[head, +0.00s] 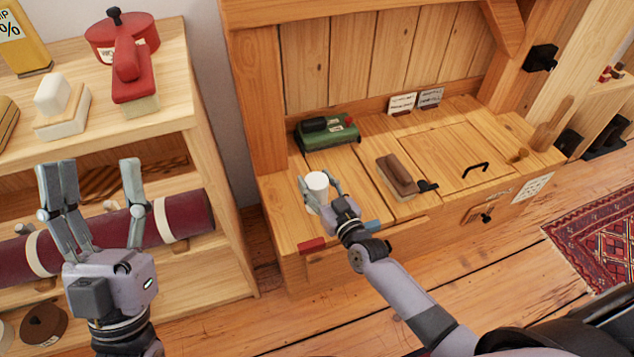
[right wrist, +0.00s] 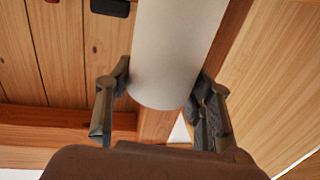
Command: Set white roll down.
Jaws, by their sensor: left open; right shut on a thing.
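The white roll (head: 316,183) is a plain pale cylinder, upright over the left part of the wooden bench top (head: 350,175) in the head view. My right gripper (head: 320,197) is shut on it, one finger on each side. In the right wrist view the white roll (right wrist: 175,50) stands between the two fingers of the right gripper (right wrist: 165,85). I cannot tell whether its lower end touches the bench. My left gripper (head: 97,172) is open and empty in front of the shelf at left.
A green tool (head: 328,133) lies behind the roll, and a brown block (head: 397,176) lies to its right. A black handle (head: 475,169) is on the bench lid. The shelf (head: 185,95) holds red and white items and a maroon roll (head: 190,215). Bare planks surround the roll.

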